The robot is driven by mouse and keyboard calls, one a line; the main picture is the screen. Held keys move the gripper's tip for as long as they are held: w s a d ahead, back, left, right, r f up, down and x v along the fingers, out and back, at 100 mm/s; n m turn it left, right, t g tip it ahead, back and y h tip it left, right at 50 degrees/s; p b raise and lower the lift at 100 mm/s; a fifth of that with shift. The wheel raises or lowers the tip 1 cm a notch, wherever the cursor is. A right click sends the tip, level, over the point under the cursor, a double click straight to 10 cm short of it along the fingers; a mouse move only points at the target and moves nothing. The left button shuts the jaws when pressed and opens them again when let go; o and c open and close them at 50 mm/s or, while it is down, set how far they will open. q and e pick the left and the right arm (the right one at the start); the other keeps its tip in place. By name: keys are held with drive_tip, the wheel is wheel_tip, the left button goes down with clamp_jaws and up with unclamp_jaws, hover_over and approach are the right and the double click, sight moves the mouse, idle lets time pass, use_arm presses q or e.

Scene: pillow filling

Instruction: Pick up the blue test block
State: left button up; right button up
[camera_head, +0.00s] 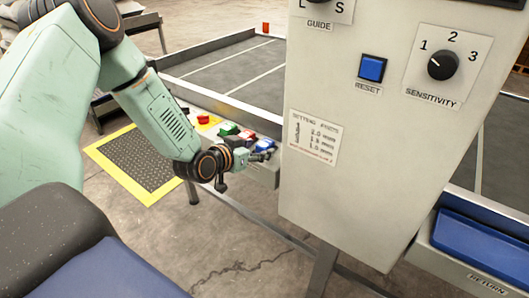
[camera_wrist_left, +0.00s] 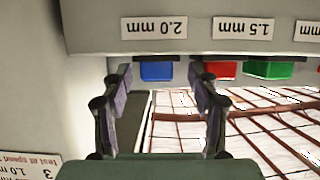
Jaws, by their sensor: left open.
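The blue test block (camera_wrist_left: 156,71) shows in the left wrist view by the 2.0 mm label (camera_wrist_left: 153,27), framed between the two fingers. In the head view a small part of the blue block (camera_head: 266,144) shows at the end of the row. My left gripper (camera_wrist_left: 160,95) is open and empty, its fingertips close to the block's edge. In the head view the left gripper (camera_head: 262,156) is beside the block holder, left of the control cabinet. Whether the fingers touch the block I cannot tell. My right gripper is not in view.
A red block (camera_wrist_left: 220,69) and a green block (camera_wrist_left: 268,69) sit in the same row, by the 1.5 mm label (camera_wrist_left: 244,28). The large control cabinet (camera_head: 350,190) stands right of the gripper. A conveyor (camera_head: 235,70) lies behind. A blue tray (camera_head: 480,245) is at the right.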

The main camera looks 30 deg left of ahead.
use_arm(q)
drive_tip(key=shift+w+d+f, duration=0.1)
drive_tip(key=shift+w, duration=0.15)
drive_tip(key=shift+s+d+r, duration=0.15)
drive_tip(key=shift+d+r, duration=0.05)
drive_tip(key=shift+r, duration=0.1)
drive_tip(key=shift+a+f, duration=0.15)
drive_tip(key=shift+a, duration=0.05)
drive_tip(key=c, duration=0.4)
drive_tip(key=shift+d, duration=0.15)
drive_tip(key=c, duration=0.8)
